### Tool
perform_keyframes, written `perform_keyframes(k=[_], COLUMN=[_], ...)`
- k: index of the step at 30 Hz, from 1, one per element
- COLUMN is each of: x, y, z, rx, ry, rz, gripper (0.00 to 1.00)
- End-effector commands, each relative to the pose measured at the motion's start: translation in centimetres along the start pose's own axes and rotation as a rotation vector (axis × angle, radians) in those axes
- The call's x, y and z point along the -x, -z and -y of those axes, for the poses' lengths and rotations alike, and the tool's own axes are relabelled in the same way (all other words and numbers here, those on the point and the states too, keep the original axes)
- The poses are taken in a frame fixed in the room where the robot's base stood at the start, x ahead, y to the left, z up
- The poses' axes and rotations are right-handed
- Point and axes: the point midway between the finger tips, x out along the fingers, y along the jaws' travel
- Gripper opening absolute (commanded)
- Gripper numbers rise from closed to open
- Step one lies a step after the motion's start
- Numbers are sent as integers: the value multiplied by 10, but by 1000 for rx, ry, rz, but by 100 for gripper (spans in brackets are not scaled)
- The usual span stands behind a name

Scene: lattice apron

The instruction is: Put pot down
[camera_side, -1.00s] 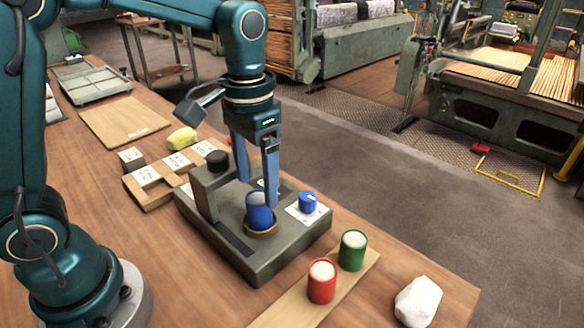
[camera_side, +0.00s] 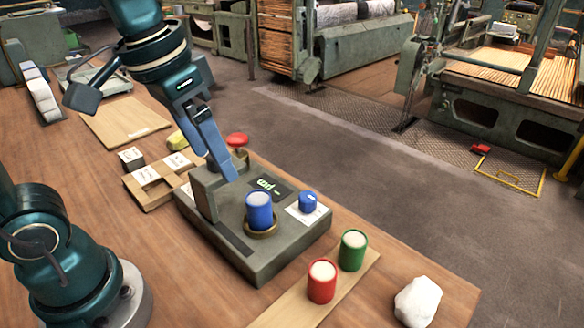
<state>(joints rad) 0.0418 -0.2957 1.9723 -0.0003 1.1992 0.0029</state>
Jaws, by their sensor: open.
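The blue pot (camera_side: 259,211) with a pale top stands upright in the tan ring (camera_side: 261,231) on the grey stand (camera_side: 262,262). My gripper (camera_side: 225,168) is open and empty, tilted, up and to the left of the pot and apart from it. Its blue fingers hide part of the stand's upright block (camera_side: 205,190). The green pot (camera_side: 352,250) and the red pot (camera_side: 321,282) stand on a wooden strip (camera_side: 285,309) to the right.
A small blue lidded piece (camera_side: 308,202) sits on a white card beside the pot. A red knob (camera_side: 237,139) rises behind the stand. Labelled blocks (camera_side: 146,176) and a yellow lump (camera_side: 178,141) lie left. A white faceted lump (camera_side: 418,302) lies front right.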

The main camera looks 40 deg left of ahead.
Motion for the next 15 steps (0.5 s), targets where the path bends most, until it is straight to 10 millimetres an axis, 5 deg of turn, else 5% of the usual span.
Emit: perform_keyframes(k=[6, 15], x=[-12, -25], y=[-40, -56], z=[5, 7], rx=[30, 43], ry=[11, 16], rz=[-157, -228], gripper=[81, 81])
